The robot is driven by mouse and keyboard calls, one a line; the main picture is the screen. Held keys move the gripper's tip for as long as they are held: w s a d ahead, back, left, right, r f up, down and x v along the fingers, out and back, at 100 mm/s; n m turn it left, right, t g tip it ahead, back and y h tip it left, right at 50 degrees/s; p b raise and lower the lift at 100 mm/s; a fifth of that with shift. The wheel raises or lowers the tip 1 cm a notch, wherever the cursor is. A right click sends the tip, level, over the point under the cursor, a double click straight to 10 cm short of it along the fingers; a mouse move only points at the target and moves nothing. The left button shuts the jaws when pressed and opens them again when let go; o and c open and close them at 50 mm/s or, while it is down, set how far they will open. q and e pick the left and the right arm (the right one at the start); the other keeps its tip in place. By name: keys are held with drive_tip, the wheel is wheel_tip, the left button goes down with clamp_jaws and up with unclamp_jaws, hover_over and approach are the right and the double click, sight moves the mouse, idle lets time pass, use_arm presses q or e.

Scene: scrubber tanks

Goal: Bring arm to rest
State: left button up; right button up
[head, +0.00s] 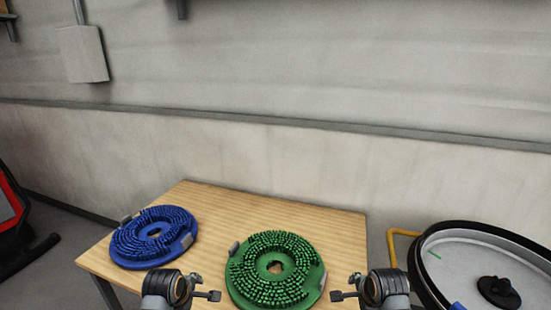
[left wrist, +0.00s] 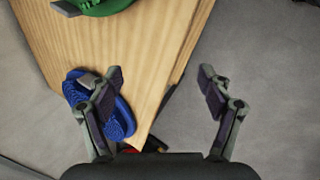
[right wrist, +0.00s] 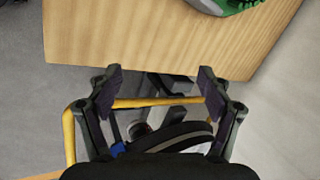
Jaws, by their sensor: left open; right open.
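My left gripper (left wrist: 161,82) is open and empty, with its two fingers spread wide in the left wrist view. My right gripper (right wrist: 160,80) is also open and empty in the right wrist view. In the head view only parts of both arms show at the bottom edge, on either side of the green brush disc (head: 245,286). That disc lies bristles up on the wooden table (head: 325,222). The blue brush disc (head: 126,258) lies bristles up at the table's left; one finger partly covers it in the left wrist view (left wrist: 125,122).
A round, black-rimmed tank (head: 455,250) with a yellow tube (head: 391,245) stands right of the table. A red and black machine (head: 14,212) stands at the far left. A grey wall (head: 300,155) runs behind. The air above the table is clear.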

use_arm(q)
drive_tip(key=s+a+f+m+g+y, duration=0.1)
drive_tip(key=s+f+m+g, duration=0.15)
drive_tip(key=s+m, duration=1.8)
use_arm(e)
drive_tip(key=s+d+f+n+g+h, duration=0.1)
drive_tip(key=s+f+n+g, duration=0.15)
drive_tip(key=s+n, duration=1.8)
use_arm(q)
wheel_tip(320, 180, down, 24)
drive_tip(key=s+a+n, duration=0.2)
drive_tip(key=a, duration=0.1)
use_arm(e)
wheel_tip(320, 180, down, 24)
drive_tip(key=s+d+m, duration=0.2)
drive_tip(key=d, duration=0.1)
use_arm(q)
drive_tip(key=s+a+f+g, duration=0.1)
drive_tip(key=s+f, duration=1.8)
drive_tip(key=s, duration=0.1)
drive_tip(key=shift+g, duration=0.35)
use_arm(e)
drive_tip(key=s+d+f+g, duration=0.1)
drive_tip(key=s+f, duration=1.8)
drive_tip(key=s, duration=0.1)
drive_tip(key=shift+g, duration=0.35)
